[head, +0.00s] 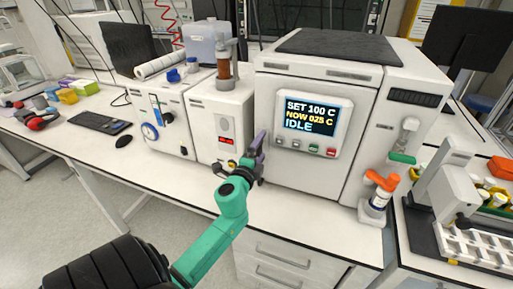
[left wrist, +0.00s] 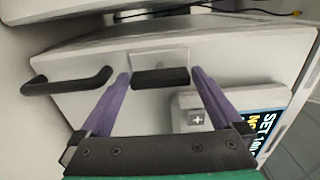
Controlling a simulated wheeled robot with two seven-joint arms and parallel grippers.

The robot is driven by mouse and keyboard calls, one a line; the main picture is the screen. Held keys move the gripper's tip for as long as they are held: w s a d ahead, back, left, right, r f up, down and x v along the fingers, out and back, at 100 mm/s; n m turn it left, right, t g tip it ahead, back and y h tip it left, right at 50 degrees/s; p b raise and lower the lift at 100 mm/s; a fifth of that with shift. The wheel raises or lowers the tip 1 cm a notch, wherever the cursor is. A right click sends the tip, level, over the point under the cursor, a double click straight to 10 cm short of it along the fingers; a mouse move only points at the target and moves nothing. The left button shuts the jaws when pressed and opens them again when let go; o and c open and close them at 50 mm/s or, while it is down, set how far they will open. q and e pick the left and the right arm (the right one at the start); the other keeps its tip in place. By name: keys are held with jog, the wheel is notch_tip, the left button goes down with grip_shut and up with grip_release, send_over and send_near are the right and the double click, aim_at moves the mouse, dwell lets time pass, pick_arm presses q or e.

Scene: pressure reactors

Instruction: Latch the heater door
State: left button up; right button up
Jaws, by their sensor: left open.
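The heater (head: 318,75) is the big white box with a display reading SET 100 C, NOW 025 C, IDLE. Its white door (head: 305,175) faces me, and it fills much of the left wrist view (left wrist: 75,60). A black latch piece (left wrist: 160,78) sits on a pale mount near the door's edge. A black bar handle (left wrist: 68,82) stands out to its left in that view. My left gripper (head: 261,142) is open at the heater's left front, its purple fingers on either side of the latch piece. I cannot tell whether they touch it. The right gripper is not in view.
A white instrument (head: 217,115) with an amber column stands close to the heater's left. A vial with an orange top (head: 380,188) stands at its right front. A white rack (head: 490,240) is at the far right. The bench front (head: 150,185) to the left is clear.

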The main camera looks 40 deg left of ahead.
pick_arm(q)
jog(key=b+v, duration=0.4)
jog(key=v, duration=1)
jog(key=shift+s+b, duration=0.2)
jog(key=shift+b, duration=0.1)
jog(key=shift+d, duration=0.15)
